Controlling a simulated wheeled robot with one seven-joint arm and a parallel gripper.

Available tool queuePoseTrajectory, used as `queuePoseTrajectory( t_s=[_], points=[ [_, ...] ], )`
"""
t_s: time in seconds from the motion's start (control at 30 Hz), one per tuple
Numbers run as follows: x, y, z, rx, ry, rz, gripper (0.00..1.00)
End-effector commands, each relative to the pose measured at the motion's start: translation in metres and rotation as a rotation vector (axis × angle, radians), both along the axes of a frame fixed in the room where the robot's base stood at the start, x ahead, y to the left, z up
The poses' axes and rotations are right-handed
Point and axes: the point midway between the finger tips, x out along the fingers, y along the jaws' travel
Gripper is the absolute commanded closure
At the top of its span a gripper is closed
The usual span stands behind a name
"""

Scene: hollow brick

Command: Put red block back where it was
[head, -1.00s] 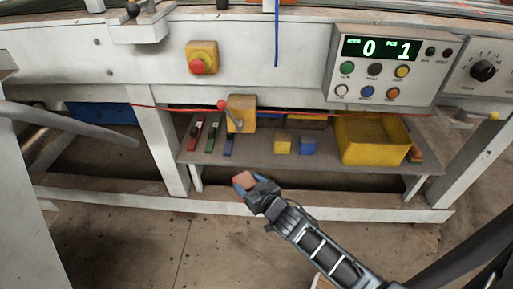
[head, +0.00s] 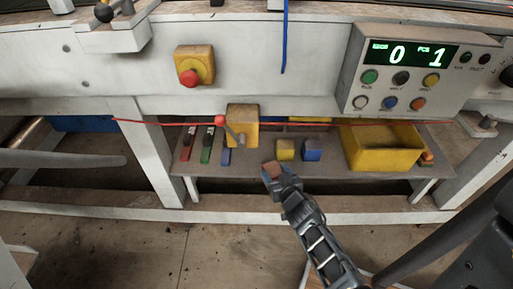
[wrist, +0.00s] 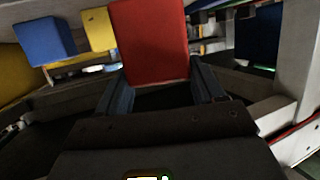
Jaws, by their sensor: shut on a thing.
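The red block (wrist: 150,42) is held between the two fingers of my gripper (wrist: 160,90) in the wrist view. In the head view the block (head: 273,169) looks reddish brown at the tip of my gripper (head: 280,180). It appears at the front edge of the low grey shelf (head: 350,173), left of centre. I cannot tell whether it touches the shelf. A yellow block (head: 286,150) and a blue block (head: 311,150) sit on the shelf just beyond and to the right. Both also show at the upper left of the wrist view, the blue one (wrist: 45,41) and the yellow one (wrist: 98,29).
A yellow bin (head: 385,155) stands on the shelf at the right. A yellow box with a red-knobbed lever (head: 243,125) is above the shelf's left part, near red, green and blue items (head: 206,145). A red cord (head: 170,123) runs across the front above the shelf.

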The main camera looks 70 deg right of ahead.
Motion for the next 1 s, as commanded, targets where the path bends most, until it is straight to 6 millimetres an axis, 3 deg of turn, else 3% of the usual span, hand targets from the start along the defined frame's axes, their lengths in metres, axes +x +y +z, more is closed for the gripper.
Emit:
queuePoseTrajectory(
  t_s=[0.6, 0.87, 1.0],
  points=[
    [0.098, -0.110, -0.001, -0.005, 0.000, 0.002, 0.75],
    [0.111, -0.124, -0.001, -0.003, 0.001, 0.001, 0.75],
    [0.111, -0.124, -0.013, -0.001, 0.001, -0.001, 0.75]
  ],
)
